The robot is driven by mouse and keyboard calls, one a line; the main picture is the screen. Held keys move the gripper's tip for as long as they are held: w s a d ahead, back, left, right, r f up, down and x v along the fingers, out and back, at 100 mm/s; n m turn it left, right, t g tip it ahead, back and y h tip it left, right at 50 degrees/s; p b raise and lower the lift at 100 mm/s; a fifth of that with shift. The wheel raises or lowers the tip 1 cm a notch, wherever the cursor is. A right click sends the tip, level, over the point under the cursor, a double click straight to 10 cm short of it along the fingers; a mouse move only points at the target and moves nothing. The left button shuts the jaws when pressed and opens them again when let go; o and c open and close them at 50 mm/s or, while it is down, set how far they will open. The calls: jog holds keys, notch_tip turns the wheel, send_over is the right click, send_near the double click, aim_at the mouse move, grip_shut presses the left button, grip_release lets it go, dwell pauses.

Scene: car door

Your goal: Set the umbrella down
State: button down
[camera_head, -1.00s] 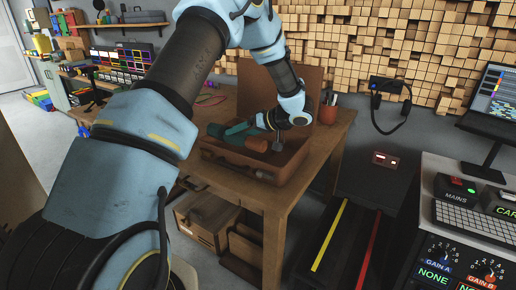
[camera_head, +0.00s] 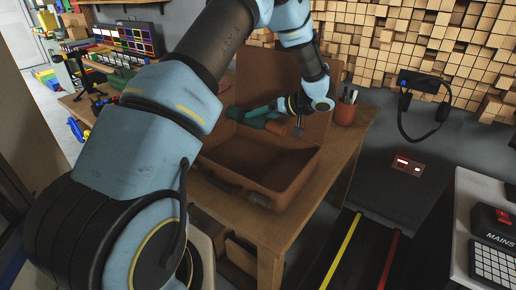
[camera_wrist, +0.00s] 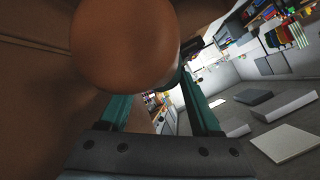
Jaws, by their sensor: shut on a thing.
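My gripper (camera_head: 255,114) has teal fingers and is shut on the umbrella. The umbrella's rounded orange-brown end (camera_head: 276,127) shows beside the fingers, above the back part of the open suitcase (camera_head: 222,181). In the wrist view this round end (camera_wrist: 122,45) fills the upper left, close to the camera, between the teal fingers. The rest of the umbrella is mostly hidden behind this end and the fingers. The suitcase is brown, its lid (camera_head: 310,75) stands upright at the back, and its visible floor looks empty.
The suitcase lies on a wooden table (camera_head: 333,160). A cup with pens (camera_head: 345,113) stands right of the lid. Tools and a clamp lie at the table's left end.

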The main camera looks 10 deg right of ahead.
notch_tip(320, 180, down, 8)
jog(key=shift+f+p, duration=0.1)
jog(key=shift+p, duration=0.75)
jog(key=shift+f, duration=0.55)
jog(key=shift+c, duration=0.3)
grip_release()
jog(key=shift+r, duration=0.15)
jog(key=b+v, duration=0.3)
jog(key=v, duration=0.9)
jog(key=shift+r+b, duration=0.3)
jog(key=shift+r, duration=0.15)
